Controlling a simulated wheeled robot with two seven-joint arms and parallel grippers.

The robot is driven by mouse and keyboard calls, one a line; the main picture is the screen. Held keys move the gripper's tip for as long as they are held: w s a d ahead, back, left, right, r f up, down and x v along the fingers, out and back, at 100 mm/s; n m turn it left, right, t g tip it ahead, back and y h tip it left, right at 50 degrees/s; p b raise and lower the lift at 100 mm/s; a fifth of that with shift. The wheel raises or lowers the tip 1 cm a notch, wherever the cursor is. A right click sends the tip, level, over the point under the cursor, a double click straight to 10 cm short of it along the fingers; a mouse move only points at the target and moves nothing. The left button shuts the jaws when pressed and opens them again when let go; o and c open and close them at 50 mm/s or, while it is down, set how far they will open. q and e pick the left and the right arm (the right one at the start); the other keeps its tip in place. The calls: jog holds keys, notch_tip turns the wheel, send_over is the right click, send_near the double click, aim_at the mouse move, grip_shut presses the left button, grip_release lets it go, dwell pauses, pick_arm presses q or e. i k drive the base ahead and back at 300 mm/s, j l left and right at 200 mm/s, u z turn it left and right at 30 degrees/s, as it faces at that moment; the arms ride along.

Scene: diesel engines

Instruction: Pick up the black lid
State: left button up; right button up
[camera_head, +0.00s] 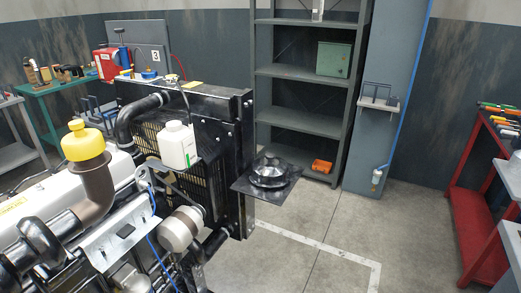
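A round, shiny black part (270,170), which looks like the black lid, sits on a flat black square plate (284,190). The plate juts out to the right of the engine's radiator, near the middle of the view. I cannot tell whether the round part is loose or fixed to the plate. Neither of my grippers shows in the head view, and nothing is seen touching the black part.
The diesel engine (105,235), with a yellow cap (82,143) and a white bottle (177,145), fills the left. Grey shelves (300,75) stand behind, holding a green box and an orange bin (321,167). A red tool rack (470,195) is at right. The middle floor is clear.

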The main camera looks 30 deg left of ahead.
aim_at(269, 171)
jog(key=i+z, duration=0.1)
jog(key=i, duration=1.05)
jog(key=i+l+u, duration=0.1)
jog(key=i+u, duration=0.2)
jog(key=u, duration=0.2)
jog(key=i+l+u, duration=0.2)
jog(key=u, duration=0.25)
jog(key=i+l, duration=0.05)
jog(key=i, duration=0.05)
